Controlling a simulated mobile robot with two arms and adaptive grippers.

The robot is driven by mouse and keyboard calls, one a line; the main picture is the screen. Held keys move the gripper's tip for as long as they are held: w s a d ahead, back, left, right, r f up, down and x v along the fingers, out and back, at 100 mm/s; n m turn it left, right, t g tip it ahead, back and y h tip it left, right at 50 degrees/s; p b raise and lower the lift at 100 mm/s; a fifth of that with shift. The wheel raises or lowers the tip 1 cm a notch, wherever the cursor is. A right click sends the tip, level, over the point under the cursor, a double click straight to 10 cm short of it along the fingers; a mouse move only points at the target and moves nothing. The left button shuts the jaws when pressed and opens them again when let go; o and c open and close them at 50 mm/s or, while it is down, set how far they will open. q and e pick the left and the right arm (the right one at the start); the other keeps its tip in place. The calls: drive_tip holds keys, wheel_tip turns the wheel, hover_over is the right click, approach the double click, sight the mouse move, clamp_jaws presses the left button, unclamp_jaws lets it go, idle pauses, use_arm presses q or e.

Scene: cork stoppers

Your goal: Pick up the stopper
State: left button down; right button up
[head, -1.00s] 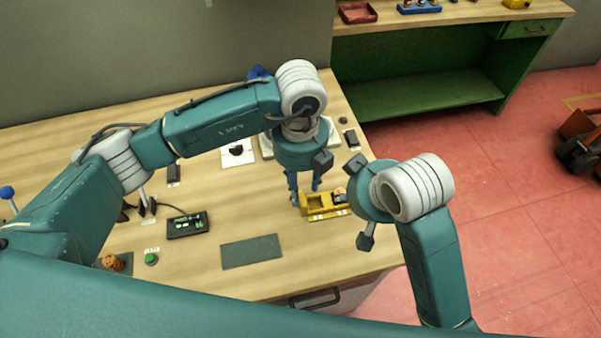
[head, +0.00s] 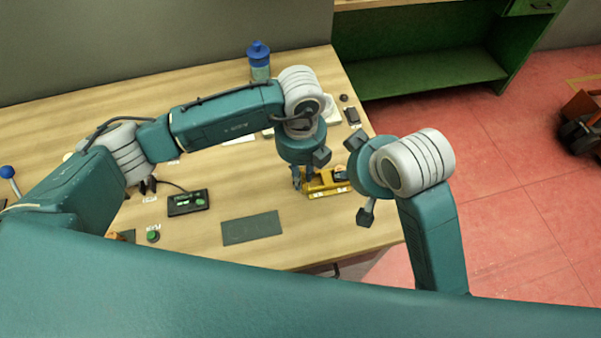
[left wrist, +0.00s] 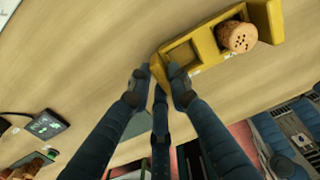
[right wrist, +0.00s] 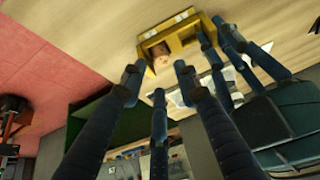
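The brown cork stopper (left wrist: 237,36) sits in one compartment of a yellow holder (left wrist: 205,43), with its dotted round end showing in the left wrist view. The holder also shows in the head view (head: 328,186), on the table's right part. My left gripper (left wrist: 158,80) points down at the holder's end away from the stopper. Its fingertips are apart, close to the end wall; I cannot tell if they touch it. No stopper is between them. My right gripper (right wrist: 158,80) is open and empty, right of the holder in the head view.
A dark green mat (head: 252,228) and a black control box (head: 187,202) lie left of the holder. A blue-capped bottle (head: 258,62) stands at the back. More brown cork-like pieces (left wrist: 25,168) lie at the left wrist view's lower left.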

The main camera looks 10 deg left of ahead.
drive_tip(key=o, duration=0.4)
drive_tip(key=shift+w, duration=0.15)
drive_tip(key=g, duration=0.3)
approach(342, 170)
drive_tip(key=shift+n+g, duration=0.3)
drive_tip(key=shift+w+x, duration=0.15)
drive_tip(key=shift+x, duration=2.1)
drive_tip(key=shift+w+x, duration=0.15)
drive_tip(key=shift+x, duration=2.15)
